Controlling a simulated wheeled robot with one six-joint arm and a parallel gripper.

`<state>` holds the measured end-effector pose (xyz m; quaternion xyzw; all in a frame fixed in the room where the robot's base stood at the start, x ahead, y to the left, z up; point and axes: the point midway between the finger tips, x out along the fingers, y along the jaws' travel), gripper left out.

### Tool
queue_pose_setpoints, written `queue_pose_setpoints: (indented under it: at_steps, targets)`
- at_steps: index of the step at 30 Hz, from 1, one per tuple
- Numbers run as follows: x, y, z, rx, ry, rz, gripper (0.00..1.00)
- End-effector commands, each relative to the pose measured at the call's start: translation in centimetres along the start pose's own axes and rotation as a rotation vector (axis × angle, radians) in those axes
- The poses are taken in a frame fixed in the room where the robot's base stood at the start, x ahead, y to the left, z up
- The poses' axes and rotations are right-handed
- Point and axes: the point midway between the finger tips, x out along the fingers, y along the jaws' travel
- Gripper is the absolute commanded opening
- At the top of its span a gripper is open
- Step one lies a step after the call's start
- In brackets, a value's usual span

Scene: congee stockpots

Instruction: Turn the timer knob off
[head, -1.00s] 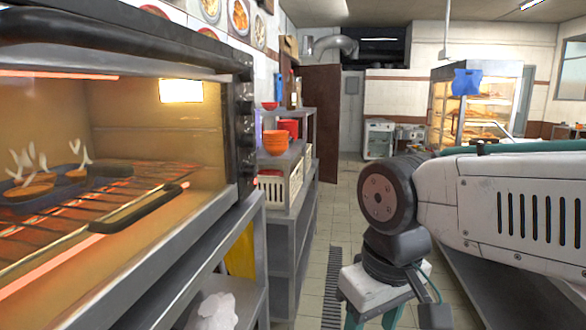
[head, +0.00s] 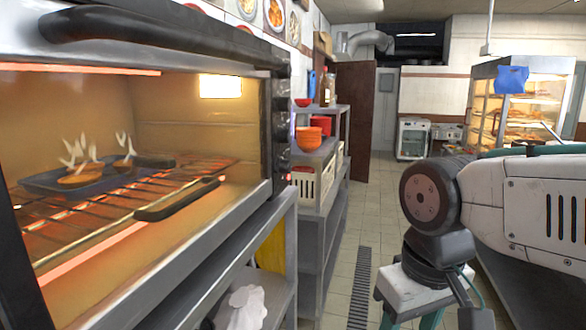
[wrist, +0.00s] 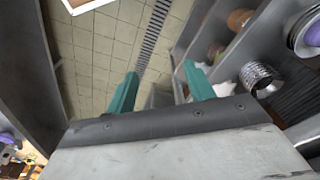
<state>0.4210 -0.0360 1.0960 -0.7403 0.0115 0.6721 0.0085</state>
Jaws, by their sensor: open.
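In the wrist view my gripper (wrist: 161,73) is open and empty above the floor, apart from the oven. No knob can be made out in the wrist view.
A dark tray (head: 45,184) with flaming food lies on the glowing rack inside the oven. A grey shelf (head: 318,225) with red bowls (head: 308,138) and a cream crate (head: 312,185) stands beyond the oven. The tiled aisle (head: 375,200) is clear. A lit display case (head: 500,110) stands far right.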

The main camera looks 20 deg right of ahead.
Motion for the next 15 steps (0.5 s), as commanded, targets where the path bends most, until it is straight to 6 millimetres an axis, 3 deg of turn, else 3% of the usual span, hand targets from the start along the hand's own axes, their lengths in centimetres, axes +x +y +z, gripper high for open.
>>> queue_pose_setpoints:
  at_steps: [4,8,11,15]
  targets:
    - [1.4,0.9,-1.6,0.106,-0.098,-0.04,0.53]
    - [2.0,-0.5,-4.9,0.334,-0.196,-0.223,0.53]
    - [2.0,-1.7,-8.6,0.573,-0.272,-0.403,0.53]
    - [1.0,-2.3,-15.7,0.958,-0.387,-0.698,0.53]
